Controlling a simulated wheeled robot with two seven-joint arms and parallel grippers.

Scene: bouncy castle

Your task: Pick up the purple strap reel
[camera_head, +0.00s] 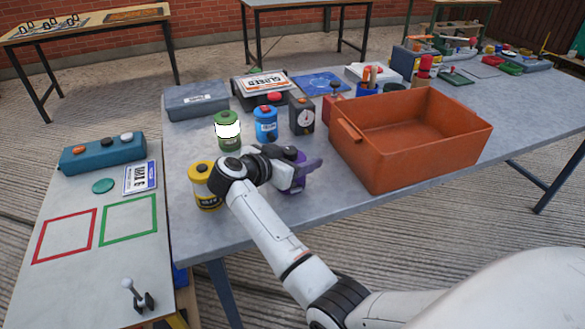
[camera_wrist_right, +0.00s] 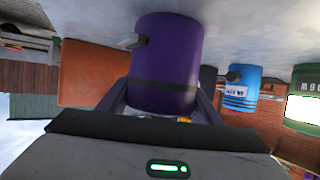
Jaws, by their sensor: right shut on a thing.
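The purple strap reel (camera_wrist_right: 165,60) is a purple cylinder with a dark band and a small grey tab. It fills the middle of the right wrist view, between the two fingers. In the head view the reel (camera_head: 293,187) is mostly hidden behind my right gripper (camera_head: 306,172). My right gripper is shut on the reel, near the table's front edge, left of the orange crate. I cannot tell whether the reel still touches the table. My left gripper is in neither view.
A yellow reel (camera_head: 203,187) stands close to the left of my right wrist. A green reel (camera_head: 228,143), a blue reel (camera_head: 265,124) and a dark dial box (camera_head: 301,117) stand behind. The orange crate (camera_head: 393,161) is to the right. The table (camera_head: 226,235) is bare at its front left.

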